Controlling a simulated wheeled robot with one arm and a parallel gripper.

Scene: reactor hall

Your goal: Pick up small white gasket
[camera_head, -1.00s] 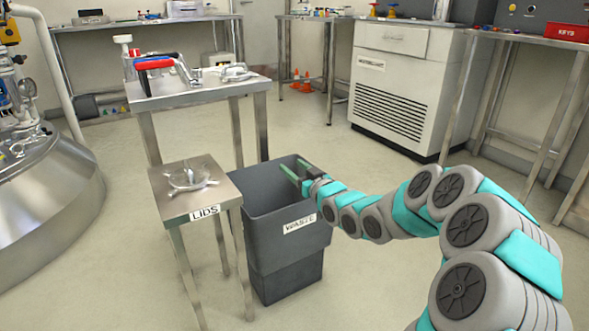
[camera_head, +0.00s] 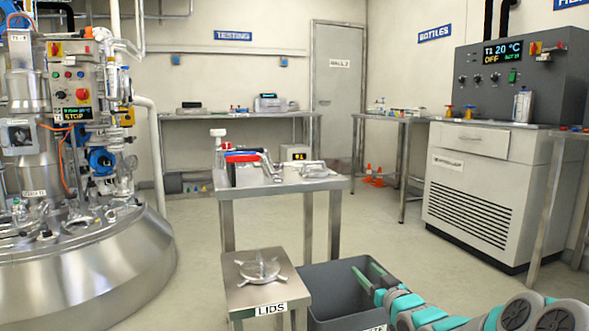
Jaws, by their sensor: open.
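I cannot make out a small white gasket in the head view. My gripper (camera_head: 368,274) is over the dark grey bin (camera_head: 322,285), its two green fingers apart with nothing visible between them. A steel table (camera_head: 335,183) behind the bin carries a red-handled tool (camera_head: 243,157), metal fittings (camera_head: 313,169) and a white-topped bottle (camera_head: 218,143). These items are too small to tell whether a gasket lies among them.
A low stand marked LIDS (camera_head: 240,296) holds a metal lid (camera_head: 260,269) left of the bin. A large steel reactor (camera_head: 110,265) fills the left side. A chiller cabinet (camera_head: 470,205) stands right. Floor is clear between table and cabinet.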

